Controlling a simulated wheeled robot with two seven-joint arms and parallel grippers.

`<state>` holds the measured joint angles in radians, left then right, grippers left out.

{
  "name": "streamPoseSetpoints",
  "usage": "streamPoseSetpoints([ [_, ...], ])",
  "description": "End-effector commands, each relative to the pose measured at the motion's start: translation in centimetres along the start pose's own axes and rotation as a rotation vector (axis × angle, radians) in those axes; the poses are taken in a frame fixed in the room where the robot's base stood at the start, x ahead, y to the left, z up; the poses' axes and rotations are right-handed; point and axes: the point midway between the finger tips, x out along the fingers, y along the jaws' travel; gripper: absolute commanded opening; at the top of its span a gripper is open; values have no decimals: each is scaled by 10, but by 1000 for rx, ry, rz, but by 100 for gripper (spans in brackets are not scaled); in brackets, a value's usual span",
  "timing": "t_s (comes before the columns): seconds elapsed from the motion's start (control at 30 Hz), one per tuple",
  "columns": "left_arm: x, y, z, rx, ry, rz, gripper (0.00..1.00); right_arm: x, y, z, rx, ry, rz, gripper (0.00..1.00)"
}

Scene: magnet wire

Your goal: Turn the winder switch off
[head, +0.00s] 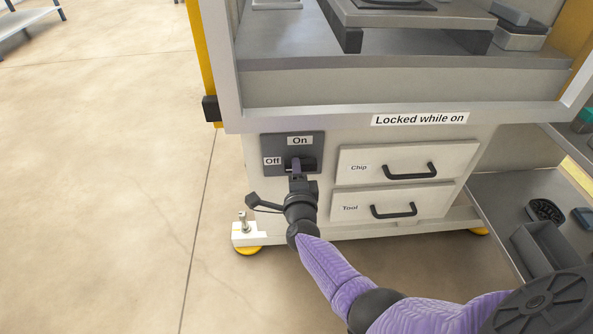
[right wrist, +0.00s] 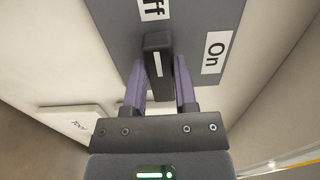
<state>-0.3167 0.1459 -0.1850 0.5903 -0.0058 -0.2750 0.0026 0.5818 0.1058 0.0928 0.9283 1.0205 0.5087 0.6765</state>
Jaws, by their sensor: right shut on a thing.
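The winder switch is a black handle (right wrist: 157,45) on a dark grey panel (head: 312,147) at the front left of the machine. The panel has an "On" label (head: 300,141) at the top and an "Off" label (head: 272,161) at the left. In the right wrist view the handle's long axis and white mark line up toward the Off label, with On to the side. In the head view the handle (head: 309,165) lies roughly level, partly hidden. My right gripper (head: 297,167) is shut on the handle, its purple fingers on either side. My left gripper is not in view.
Chip (head: 359,161) and Tool (head: 352,201) drawers are shut, right of the panel, under a "Locked while on" label (head: 420,119). The machine's frame edge (head: 330,122) overhangs above. A grey bin (head: 546,252) stands on a low shelf at right.

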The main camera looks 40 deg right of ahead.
Motion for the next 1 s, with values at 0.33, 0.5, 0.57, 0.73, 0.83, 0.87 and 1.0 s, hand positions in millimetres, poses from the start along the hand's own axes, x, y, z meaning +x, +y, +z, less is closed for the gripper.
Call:
streamPoseSetpoints([
  [0.33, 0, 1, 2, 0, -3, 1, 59, -1, 2, 1, -4, -3, 4, 46],
  [0.5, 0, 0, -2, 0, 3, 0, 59, 0, 1, 0, -3, -2, 2, 71],
  [0.57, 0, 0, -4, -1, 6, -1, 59, 0, 1, 0, -2, -1, 2, 71],
  [0.73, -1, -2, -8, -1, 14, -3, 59, -1, 0, 0, -2, -1, 1, 71],
  [0.83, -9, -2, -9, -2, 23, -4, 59, -12, -3, 0, -2, -2, 1, 71],
  [0.87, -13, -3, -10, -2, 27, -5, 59, -18, -5, 0, -1, -3, 1, 71],
  [1.0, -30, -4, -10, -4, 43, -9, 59, -54, -7, 1, 0, -3, 1, 71],
])
